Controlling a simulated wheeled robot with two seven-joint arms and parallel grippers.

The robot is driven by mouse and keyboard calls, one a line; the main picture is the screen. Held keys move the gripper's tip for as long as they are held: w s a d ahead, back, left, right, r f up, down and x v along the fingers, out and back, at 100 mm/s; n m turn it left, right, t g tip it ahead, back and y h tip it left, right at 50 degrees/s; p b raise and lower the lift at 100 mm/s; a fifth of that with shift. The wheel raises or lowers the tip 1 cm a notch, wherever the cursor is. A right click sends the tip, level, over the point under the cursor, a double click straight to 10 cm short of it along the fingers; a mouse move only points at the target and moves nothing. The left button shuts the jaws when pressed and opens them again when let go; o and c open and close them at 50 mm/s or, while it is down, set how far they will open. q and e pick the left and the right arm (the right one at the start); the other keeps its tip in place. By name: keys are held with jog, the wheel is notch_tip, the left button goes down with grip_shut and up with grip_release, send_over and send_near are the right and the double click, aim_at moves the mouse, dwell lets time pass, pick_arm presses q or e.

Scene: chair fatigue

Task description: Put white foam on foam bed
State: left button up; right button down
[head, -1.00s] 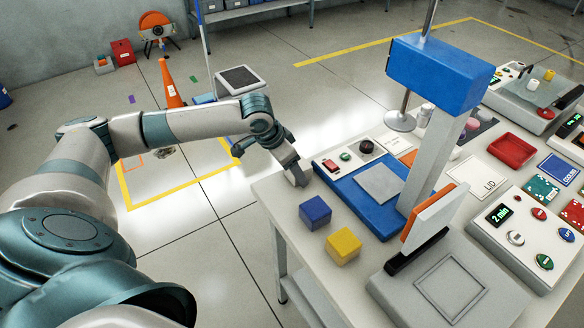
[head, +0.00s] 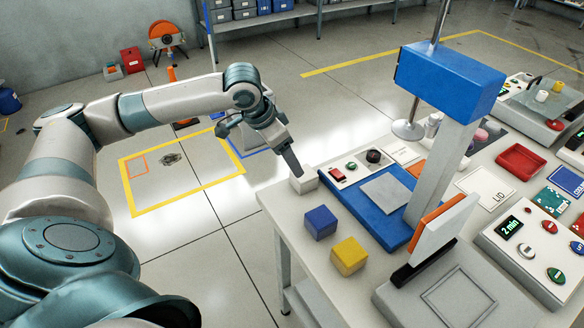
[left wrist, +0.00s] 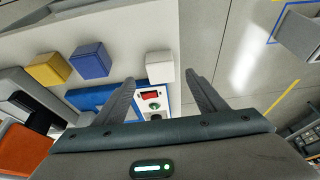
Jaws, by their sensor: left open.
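A small white block (head: 303,181), which looks like the white foam, sits at the table's far left corner beside the blue press base. In the left wrist view the white block (left wrist: 159,67) appears just beyond and between the fingertips. My left gripper (head: 291,166) is open and empty, its fingers above and near the block; the two spread fingers show in the left wrist view (left wrist: 161,80). A grey square pad (head: 387,191) lies on the blue press base (head: 352,197). No label tells whether this pad is the foam bed. My right gripper is not visible.
A blue block (head: 320,222) and a yellow block (head: 348,257) stand in front of the white one. A grey fixture (head: 450,290) with an orange-white panel stands nearer.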

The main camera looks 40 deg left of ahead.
pick_arm(q)
jog(key=shift+v, duration=1.25)
jog(key=shift+o, duration=0.5)
jog(key=shift+f, duration=0.1)
